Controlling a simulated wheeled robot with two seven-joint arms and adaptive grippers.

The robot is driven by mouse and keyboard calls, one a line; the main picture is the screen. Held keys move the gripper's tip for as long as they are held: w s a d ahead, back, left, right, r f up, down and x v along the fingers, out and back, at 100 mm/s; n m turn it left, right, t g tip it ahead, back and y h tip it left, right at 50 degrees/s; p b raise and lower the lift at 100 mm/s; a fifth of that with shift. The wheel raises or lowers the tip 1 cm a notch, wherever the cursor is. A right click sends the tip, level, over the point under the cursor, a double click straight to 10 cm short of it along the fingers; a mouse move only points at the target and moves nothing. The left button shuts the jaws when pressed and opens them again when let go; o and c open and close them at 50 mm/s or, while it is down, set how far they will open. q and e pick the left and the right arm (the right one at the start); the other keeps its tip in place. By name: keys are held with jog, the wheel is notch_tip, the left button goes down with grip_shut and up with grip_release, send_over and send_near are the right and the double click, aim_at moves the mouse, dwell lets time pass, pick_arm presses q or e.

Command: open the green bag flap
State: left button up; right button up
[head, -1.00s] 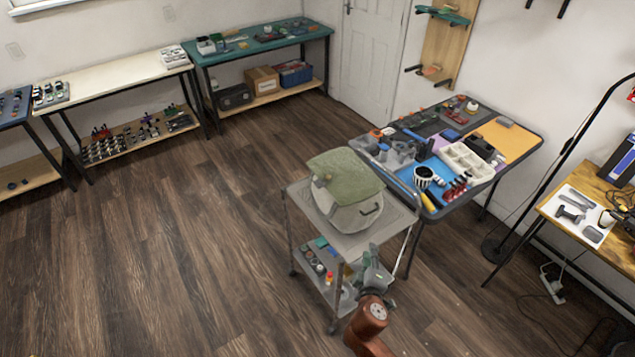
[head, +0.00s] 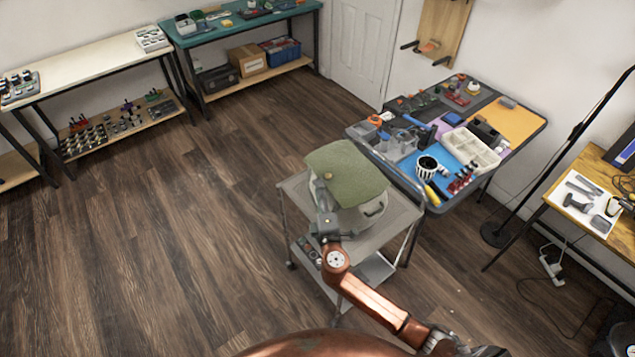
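The bag stands on the top shelf of a grey cart (head: 398,218). Its green flap (head: 350,168) lies over the top and looks closed. The pale bag body (head: 373,214) shows below the flap, with a dark handle on its right side. My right gripper (head: 321,188) is at the front left of the bag, at the flap's near edge. It hides part of the bag's front. I cannot tell whether its fingers touch the flap or whether they are open. My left gripper is not in view.
A folding table (head: 528,136) crowded with tools and trays stands close behind the cart to the right. The cart's raised handle (head: 398,172) runs between bag and table. Low benches line the back wall. The floor (head: 180,260) left of the cart is clear.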

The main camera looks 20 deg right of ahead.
jog(key=w, duration=0.2)
jog(key=shift+w+d, duration=0.15)
jog(key=shift+w, duration=0.45)
jog(key=shift+w+d, duration=0.1)
jog(key=shift+w, duration=0.1)
grip_shut()
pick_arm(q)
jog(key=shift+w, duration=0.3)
pick_arm(e)
jog(key=shift+f, duration=0.1)
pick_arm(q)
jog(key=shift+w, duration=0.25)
